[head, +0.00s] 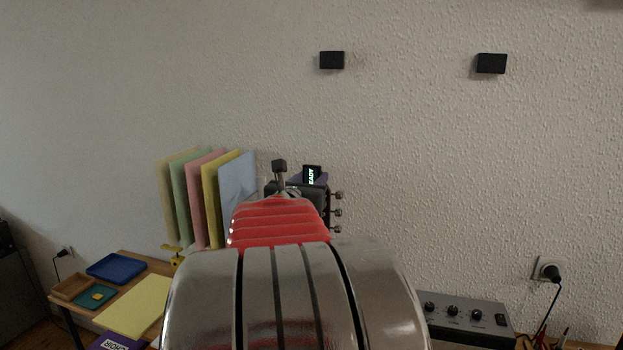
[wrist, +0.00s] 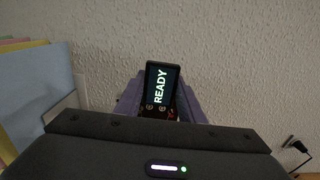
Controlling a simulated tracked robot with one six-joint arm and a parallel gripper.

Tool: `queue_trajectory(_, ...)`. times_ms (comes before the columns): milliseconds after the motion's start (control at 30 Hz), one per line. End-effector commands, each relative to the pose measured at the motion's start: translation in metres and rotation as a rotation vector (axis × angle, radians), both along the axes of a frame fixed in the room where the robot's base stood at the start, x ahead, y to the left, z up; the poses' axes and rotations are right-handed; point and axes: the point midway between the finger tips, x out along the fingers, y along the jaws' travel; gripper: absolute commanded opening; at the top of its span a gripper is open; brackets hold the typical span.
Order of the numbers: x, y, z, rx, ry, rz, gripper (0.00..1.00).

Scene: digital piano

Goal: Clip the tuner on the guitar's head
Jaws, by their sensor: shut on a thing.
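The tuner (head: 312,175) is a small black block with a lit screen reading READY. It also shows in the wrist view (wrist: 161,88), upright and facing the camera, between the purple-grey fingers of my gripper (wrist: 160,100). My gripper is shut on the tuner. In the head view, a column of metal tuning pegs (head: 338,195) of the guitar's head shows just below and right of the tuner. The rest of the guitar is hidden behind my silver and red arm. I cannot tell whether the tuner touches the guitar's head.
Upright coloured folders (head: 208,198) stand at left, close to my arm. A table (head: 140,268) at lower left holds a blue tray (head: 116,267) and a yellow sheet (head: 134,305). A grey box with knobs (head: 465,315) is at lower right. The textured wall is behind.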

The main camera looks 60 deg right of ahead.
Motion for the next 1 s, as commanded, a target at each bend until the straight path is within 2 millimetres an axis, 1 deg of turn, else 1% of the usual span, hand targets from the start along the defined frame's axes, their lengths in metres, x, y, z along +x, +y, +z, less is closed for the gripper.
queue_trajectory(467,0.0006,0.0003,-0.0068,0.002,0.000,0.001,0.09)
queue_trajectory(500,0.0006,0.0003,-0.0071,0.003,0.000,0.001,0.36)
queue_trajectory(800,0.0005,0.0003,-0.0072,0.003,0.000,0.001,0.57)
queue_trajectory(1000,0.0004,0.0004,-0.0062,0.001,0.000,0.001,0.57)
